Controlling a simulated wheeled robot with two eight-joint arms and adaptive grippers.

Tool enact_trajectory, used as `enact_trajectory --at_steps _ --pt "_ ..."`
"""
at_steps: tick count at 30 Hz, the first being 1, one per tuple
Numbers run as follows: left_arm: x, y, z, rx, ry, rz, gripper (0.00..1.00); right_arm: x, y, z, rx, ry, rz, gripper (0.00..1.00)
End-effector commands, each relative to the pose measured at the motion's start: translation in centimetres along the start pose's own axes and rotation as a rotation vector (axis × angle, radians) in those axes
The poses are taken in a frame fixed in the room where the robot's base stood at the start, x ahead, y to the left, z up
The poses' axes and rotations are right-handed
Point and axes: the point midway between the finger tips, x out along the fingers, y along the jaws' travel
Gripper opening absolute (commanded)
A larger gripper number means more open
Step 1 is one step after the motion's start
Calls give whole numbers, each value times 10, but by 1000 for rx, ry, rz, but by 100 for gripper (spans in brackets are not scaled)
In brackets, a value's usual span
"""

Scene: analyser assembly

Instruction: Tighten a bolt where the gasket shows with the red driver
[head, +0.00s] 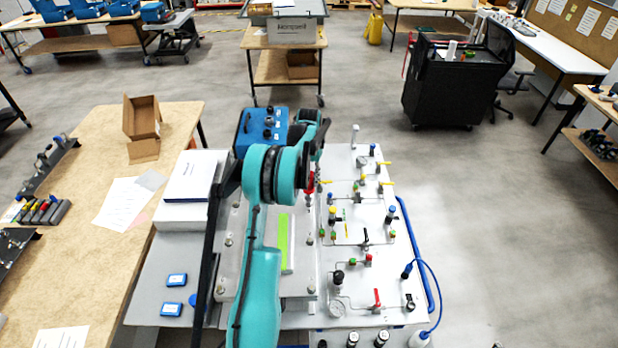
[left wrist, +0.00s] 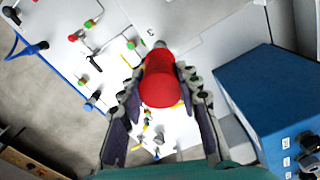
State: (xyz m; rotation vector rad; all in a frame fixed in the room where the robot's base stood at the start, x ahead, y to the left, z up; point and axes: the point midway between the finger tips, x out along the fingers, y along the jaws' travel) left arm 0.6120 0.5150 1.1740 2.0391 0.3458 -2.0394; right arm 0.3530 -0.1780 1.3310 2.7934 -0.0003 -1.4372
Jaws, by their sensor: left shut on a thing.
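My left gripper (left wrist: 160,88) is shut on the red driver (left wrist: 160,80) in the left wrist view, with a finger on each side of the red handle. A short grey end shows beyond it. In the head view a small red part of the driver (head: 310,184) shows beside my teal arm. A pale plate has bolt heads at its left (head: 228,241) and lower right (head: 311,290). A lime-green strip (head: 283,240) lies on it; I cannot tell whether this is the gasket. My arm hides part of the plate. My right gripper is not in view.
A white panel (head: 350,270) with valves, gauges and thin pipes lies right of the plate. A blue box (head: 262,128) stands behind the arm; it also shows in the wrist view (left wrist: 270,100). A white box (head: 190,178) and two small blue cases (head: 176,280) lie left.

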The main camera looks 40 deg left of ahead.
Motion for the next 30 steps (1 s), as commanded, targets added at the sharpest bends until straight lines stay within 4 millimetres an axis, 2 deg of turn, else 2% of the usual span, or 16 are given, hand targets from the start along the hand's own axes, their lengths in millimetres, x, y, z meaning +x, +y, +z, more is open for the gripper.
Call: enact_trajectory --at_steps 30 --pt "6 0 1 3 0 0 0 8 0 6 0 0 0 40"
